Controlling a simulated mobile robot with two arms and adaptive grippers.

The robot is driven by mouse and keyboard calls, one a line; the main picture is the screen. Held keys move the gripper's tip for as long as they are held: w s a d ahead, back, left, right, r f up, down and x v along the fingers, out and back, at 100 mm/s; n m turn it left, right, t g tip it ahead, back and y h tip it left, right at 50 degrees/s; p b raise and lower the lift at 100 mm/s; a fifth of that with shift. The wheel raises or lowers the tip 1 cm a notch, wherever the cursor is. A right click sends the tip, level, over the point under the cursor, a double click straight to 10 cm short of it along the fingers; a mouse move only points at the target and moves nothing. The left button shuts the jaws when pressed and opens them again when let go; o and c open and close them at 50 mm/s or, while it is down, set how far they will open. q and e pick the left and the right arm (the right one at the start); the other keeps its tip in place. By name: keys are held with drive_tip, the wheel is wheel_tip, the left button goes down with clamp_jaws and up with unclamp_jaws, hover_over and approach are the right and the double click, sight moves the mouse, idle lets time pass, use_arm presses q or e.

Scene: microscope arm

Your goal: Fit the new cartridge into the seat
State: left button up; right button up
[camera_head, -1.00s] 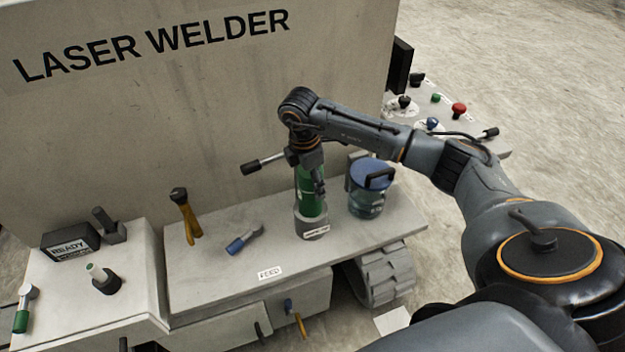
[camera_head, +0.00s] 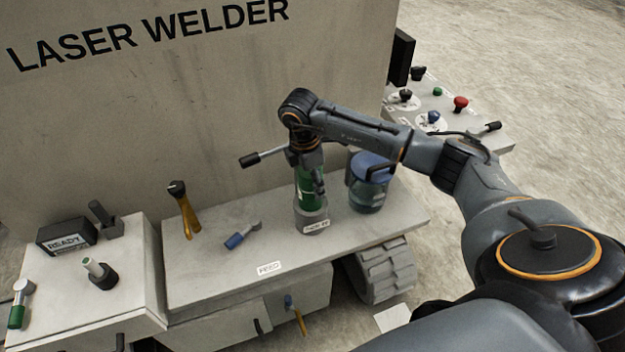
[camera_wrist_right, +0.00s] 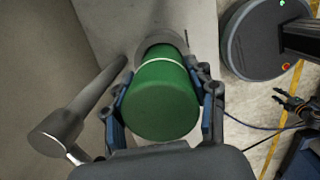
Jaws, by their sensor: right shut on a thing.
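The green cartridge (camera_head: 306,191) stands upright with its lower end at the grey ring-shaped seat (camera_head: 312,220) on the shelf. How deep it sits in the seat is hidden. My right gripper (camera_head: 309,178) is shut on the cartridge from above. In the right wrist view, the fingers of my right gripper (camera_wrist_right: 165,108) press both sides of the cartridge (camera_wrist_right: 163,102), and the seat (camera_wrist_right: 160,41) shows beyond it. A small dark claw-like shape at the right edge of that view may be my left gripper (camera_wrist_right: 289,101); its state is unclear.
A lever with a black grip (camera_head: 250,161) sticks out left of the gripper. A blue-lidded jar (camera_head: 369,190) stands close right of the seat. A blue-handled tool (camera_head: 242,236) lies left on the shelf (camera_head: 215,267). A yellow-handled tool (camera_head: 188,214) stands further left.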

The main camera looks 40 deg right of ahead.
drive_tip(key=shift+f+b, duration=0.55)
drive_tip(key=shift+f, duration=0.3)
drive_tip(key=o, duration=1.6)
drive_tip(key=r, duration=0.4)
drive_tip(key=a+r, duration=0.1)
drive_tip(key=r, duration=0.7)
drive_tip(key=shift+w+a, duration=0.1)
drive_tip(key=shift+a, duration=0.15)
drive_tip(key=shift+a, duration=0.1)
